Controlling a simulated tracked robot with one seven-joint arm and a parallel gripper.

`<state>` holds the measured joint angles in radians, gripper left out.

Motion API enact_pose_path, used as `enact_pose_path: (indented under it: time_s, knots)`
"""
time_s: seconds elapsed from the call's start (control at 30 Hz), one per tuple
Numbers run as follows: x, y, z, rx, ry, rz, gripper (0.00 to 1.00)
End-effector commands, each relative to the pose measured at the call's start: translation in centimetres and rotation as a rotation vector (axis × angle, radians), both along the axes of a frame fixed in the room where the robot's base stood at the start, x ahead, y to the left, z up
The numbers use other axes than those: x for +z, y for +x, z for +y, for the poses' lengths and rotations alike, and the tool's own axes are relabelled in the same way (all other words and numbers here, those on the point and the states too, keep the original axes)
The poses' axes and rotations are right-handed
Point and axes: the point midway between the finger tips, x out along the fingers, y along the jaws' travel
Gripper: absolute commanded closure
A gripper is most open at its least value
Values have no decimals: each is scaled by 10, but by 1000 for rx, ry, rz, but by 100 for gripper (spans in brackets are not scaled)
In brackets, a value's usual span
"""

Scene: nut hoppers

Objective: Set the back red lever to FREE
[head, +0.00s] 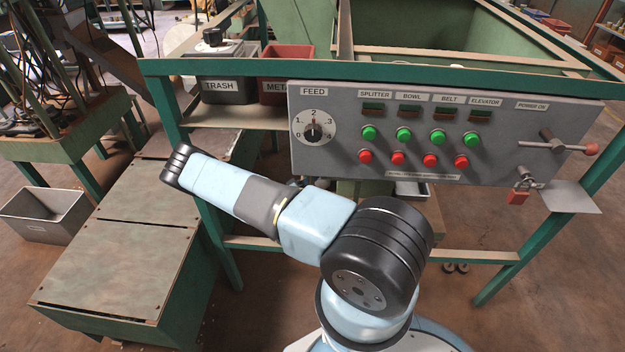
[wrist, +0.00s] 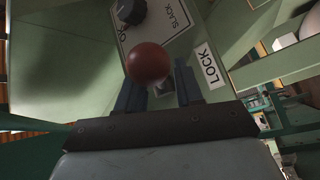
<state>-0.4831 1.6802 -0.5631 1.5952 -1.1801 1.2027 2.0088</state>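In the wrist view a round dark-red knob (wrist: 147,63) stands out from a pale green panel, beside a white LOCK label (wrist: 208,66). I take it for the red lever; its shaft is mostly hidden. My gripper (wrist: 158,80) has its two dark fingers apart. The knob sits at the fingertips, overlapping the left finger's tip in the picture; a gap shows before the right finger. I cannot tell whether either finger touches the lever. No FREE label shows. In the head view my gripper and this knob are not in view.
In the wrist view a black dial (wrist: 131,11) sits on a plate marked SLACK. In the head view the grey control panel (head: 475,183) carries a feed dial (head: 313,133) and buttons.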

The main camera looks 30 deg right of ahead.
Motion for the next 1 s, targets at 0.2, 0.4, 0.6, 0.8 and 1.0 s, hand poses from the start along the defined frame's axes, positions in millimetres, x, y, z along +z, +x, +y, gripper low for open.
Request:
enact_pose_path:
  time_s: [0.2,0.4,0.6,0.8,1.0]
  knots:
    - [1,1,-7,0,1,0,64]
    - [1,1,-7,0,1,0,64]
    - [1,1,-7,0,0,0,83]
    - [1,1,-7,0,1,0,100]
    - [0,1,-7,1,3,1,100]
